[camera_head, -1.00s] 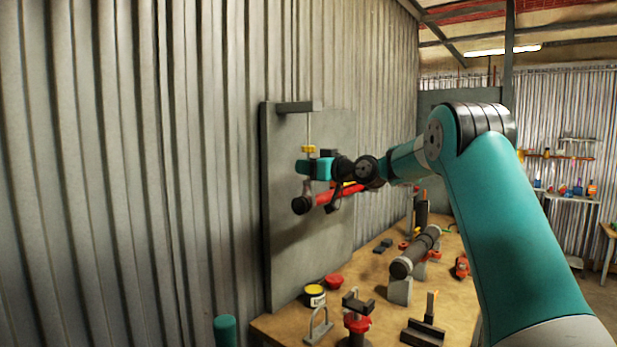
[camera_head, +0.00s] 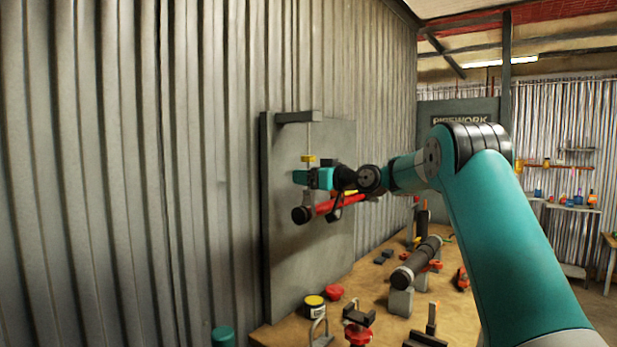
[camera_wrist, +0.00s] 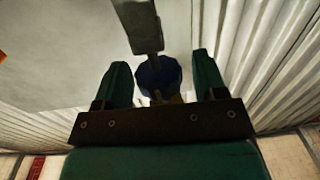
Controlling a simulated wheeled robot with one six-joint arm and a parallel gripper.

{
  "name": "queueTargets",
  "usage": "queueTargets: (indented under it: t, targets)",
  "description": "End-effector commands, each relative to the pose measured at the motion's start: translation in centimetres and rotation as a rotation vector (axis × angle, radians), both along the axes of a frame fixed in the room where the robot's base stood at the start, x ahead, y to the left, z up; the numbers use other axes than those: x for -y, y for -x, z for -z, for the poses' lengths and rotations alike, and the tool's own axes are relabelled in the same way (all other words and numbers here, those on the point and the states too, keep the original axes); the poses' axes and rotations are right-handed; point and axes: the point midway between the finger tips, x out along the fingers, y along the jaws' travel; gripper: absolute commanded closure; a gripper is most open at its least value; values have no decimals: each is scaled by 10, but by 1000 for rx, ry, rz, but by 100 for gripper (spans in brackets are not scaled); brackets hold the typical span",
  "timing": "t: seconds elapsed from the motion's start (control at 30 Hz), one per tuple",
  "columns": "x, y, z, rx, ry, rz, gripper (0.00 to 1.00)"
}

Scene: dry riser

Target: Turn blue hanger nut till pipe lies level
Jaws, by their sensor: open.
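The red pipe (camera_head: 345,204) with a dark end (camera_head: 301,215) hangs in front of a grey board, below a thin rod (camera_head: 309,137) with a yellow piece (camera_head: 308,158) on it. Its near end looks lower in the head view, but perspective keeps me from telling its true tilt. The blue hanger nut (camera_wrist: 158,74) is in the wrist view, between the two fingers of my gripper (camera_wrist: 162,78). The fingers are open, with a small gap on each side. In the head view my gripper (camera_head: 306,179) is at the rod just above the pipe and hides the nut.
A grey bracket (camera_head: 298,117) juts from the board (camera_head: 285,255) above the rod. Below is a wooden bench (camera_head: 350,285) with a dark pipe (camera_head: 416,262), a yellow-topped tin (camera_head: 314,304), a red cap (camera_head: 334,292) and clamps. A corrugated wall (camera_head: 120,170) stands at left.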

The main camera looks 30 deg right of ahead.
Motion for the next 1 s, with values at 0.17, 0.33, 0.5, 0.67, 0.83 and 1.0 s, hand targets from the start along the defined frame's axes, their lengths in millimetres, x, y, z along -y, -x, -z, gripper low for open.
queueTargets:
  t: [0.17, 0.33, 0.5, 0.67, 0.83, 1.0]
  targets:
    - [4, 7, 1, 0, 1, 2, 35]
    - [16, 36, 5, 0, 0, 5, 35]
    - [33, 77, 5, 1, 2, 5, 35]
    - [49, 114, 4, 1, 2, 6, 35]
    - [60, 143, 3, 0, 1, 3, 35]
    - [66, 158, 1, 0, 1, 2, 35]
